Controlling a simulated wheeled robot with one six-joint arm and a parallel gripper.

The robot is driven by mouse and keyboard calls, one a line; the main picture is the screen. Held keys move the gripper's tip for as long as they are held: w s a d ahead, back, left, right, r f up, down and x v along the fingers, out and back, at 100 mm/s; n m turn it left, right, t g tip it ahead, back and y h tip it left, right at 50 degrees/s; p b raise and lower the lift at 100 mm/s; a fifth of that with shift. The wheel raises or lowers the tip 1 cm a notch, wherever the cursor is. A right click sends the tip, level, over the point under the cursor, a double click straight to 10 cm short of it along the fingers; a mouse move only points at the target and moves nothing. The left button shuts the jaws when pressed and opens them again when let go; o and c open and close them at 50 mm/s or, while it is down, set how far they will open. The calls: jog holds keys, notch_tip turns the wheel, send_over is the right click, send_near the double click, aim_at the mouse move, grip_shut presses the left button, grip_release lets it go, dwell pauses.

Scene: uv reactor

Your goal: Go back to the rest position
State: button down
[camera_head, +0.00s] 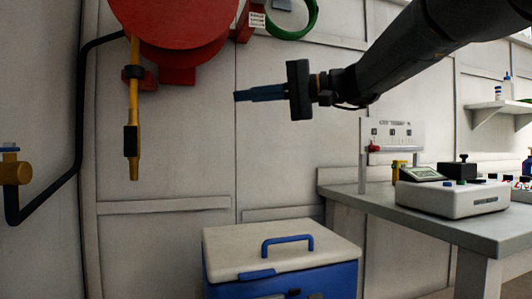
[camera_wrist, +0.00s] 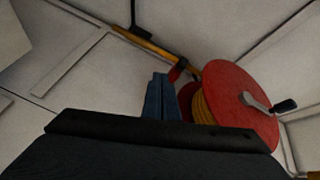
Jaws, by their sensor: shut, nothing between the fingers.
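My gripper (camera_head: 258,94) reaches in from the upper right on my dark arm in the head view. Its blue fingers point left and are shut with nothing between them. In the wrist view the fingers (camera_wrist: 157,98) also show together and empty. The gripper is in the air in front of the panelled wall, above the cooler and right of the red hose reel (camera_head: 170,25). It appears apart from everything around it.
A yellow nozzle (camera_head: 132,150) hangs on the left, beside a black pipe. A blue cooler with a white lid (camera_head: 270,248) stands below. At right, a grey table (camera_head: 400,200) carries a white device (camera_head: 453,197). A shelf (camera_head: 495,107) is behind. The reel (camera_wrist: 235,108) fills the wrist view's right.

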jog(key=s+a+f+g+h, duration=0.1)
jog(key=s+a+f+h, duration=0.25)
jog(key=f, duration=0.75)
jog(key=s+a+f+g+h, duration=0.15)
jog(key=s+f, duration=0.25)
jog(key=f, duration=0.7)
jog(key=s+a+f+g+h, duration=0.1)
jog(key=s+a+f+h, duration=0.25)
jog(key=f, duration=0.75)
jog(key=s+d+f+n+h, duration=0.3)
jog(key=s+d+f+h, duration=0.15)
jog(key=s+f, duration=0.65)
jog(key=s+d+f+n+h, duration=0.3)
jog(key=s+d+f, duration=0.3)
jog(key=s+f, duration=0.5)
jog(key=w+d+r+m+h+p, duration=0.1)
jog(key=d+r+m+p, duration=0.6)
jog(key=d+r+p, duration=1.4)
notch_tip(320, 180, up, 4)
jog(key=p, duration=0.7)
jog(key=shift+w+d+r, duration=0.15)
jog(key=shift+w+d, duration=0.1)
jog(key=shift+w, duration=0.1)
